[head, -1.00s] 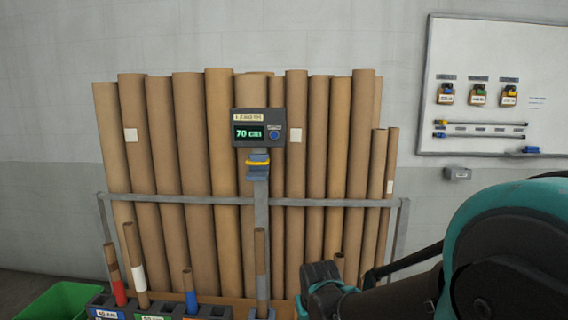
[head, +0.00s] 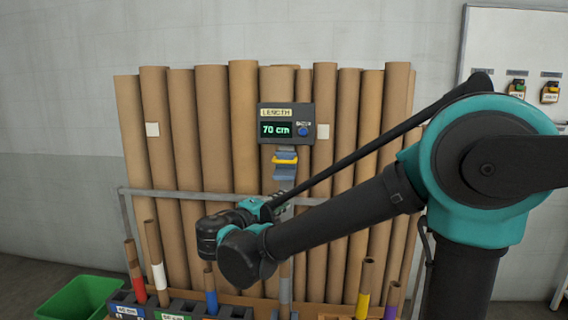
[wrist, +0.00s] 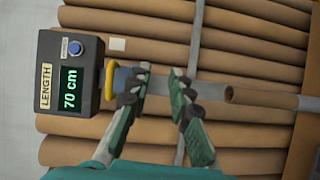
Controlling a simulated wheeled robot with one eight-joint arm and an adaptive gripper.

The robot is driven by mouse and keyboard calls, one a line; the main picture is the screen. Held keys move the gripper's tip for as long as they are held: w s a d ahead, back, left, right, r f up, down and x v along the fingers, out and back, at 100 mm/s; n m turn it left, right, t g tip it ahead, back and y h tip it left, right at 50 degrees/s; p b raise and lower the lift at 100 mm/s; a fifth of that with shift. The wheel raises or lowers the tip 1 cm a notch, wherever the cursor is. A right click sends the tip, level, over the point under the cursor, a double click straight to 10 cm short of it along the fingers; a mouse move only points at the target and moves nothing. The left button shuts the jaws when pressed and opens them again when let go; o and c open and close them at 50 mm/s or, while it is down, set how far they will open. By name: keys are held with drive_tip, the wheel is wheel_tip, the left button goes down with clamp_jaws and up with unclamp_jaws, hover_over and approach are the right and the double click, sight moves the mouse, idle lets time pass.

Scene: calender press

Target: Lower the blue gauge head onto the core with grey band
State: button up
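The blue gauge head (head: 285,168), with a yellow band, sits high on the grey post just below the length display. In the wrist view, the gauge head (wrist: 121,78) is beside my left finger, which partly hides it. My gripper (wrist: 160,72) is open, its fingers apart with the grey post behind the gap. In the head view, my gripper (head: 264,206) is just below the gauge head, partly hidden by my arm. The core with grey band (head: 285,290) stands upright below the gauge. A core's open end (wrist: 230,95) shows right of the fingers in the wrist view.
The length display (head: 287,123) reads 70 cm. Several tall cardboard tubes (head: 240,130) lean behind a grey rail (head: 150,191). Cores with red, white, blue, yellow and purple bands stand nearby. A green bin (head: 80,298) is at lower left.

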sight(283, 162)
drive_tip(key=s+a+r+t, duration=0.3)
drive_tip(key=a+r, duration=0.3)
drive_tip(key=a, duration=0.2)
drive_tip(key=shift+n, duration=0.4)
drive_tip(key=x, duration=1.1)
drive_tip(key=f+x, duration=0.1)
drive_tip(key=x, duration=0.5)
drive_tip(key=shift+d, duration=0.1)
clamp_jaws()
drive_tip(key=shift+f, duration=0.1)
